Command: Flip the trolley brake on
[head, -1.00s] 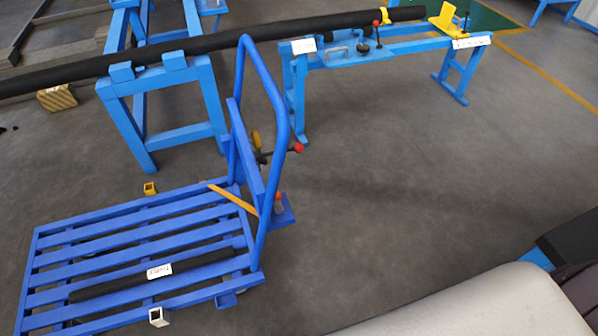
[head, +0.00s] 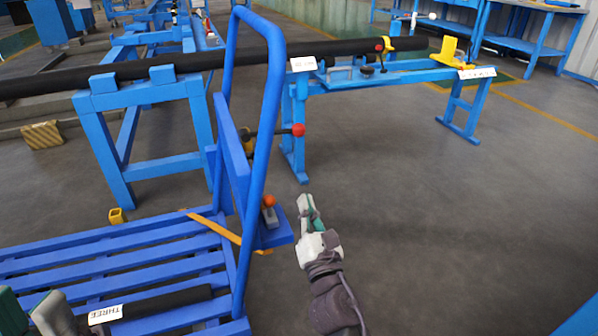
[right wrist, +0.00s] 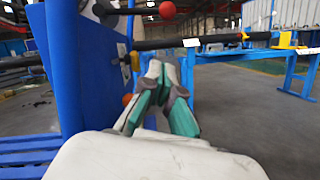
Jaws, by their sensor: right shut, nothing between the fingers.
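The blue trolley (head: 160,247) stands at the left, its tall push handle (head: 268,130) upright. A low blue plate beside the handle carries a short lever with an orange-red knob (head: 269,201); this knob also shows left of the fingers in the right wrist view (right wrist: 127,99). A higher lever ends in a red ball (head: 298,130). I cannot tell from labels which is the brake. My right gripper (head: 306,202) is shut and empty, just right of the low lever and apart from it. Part of my left gripper (head: 48,313) shows at the bottom left, mostly cut off.
A long black pipe (head: 240,58) rests across blue stands behind the trolley. A blue bench (head: 420,74) stands at the back right. A black bar (head: 165,302) with a white label lies on the trolley deck. The floor to the right is clear.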

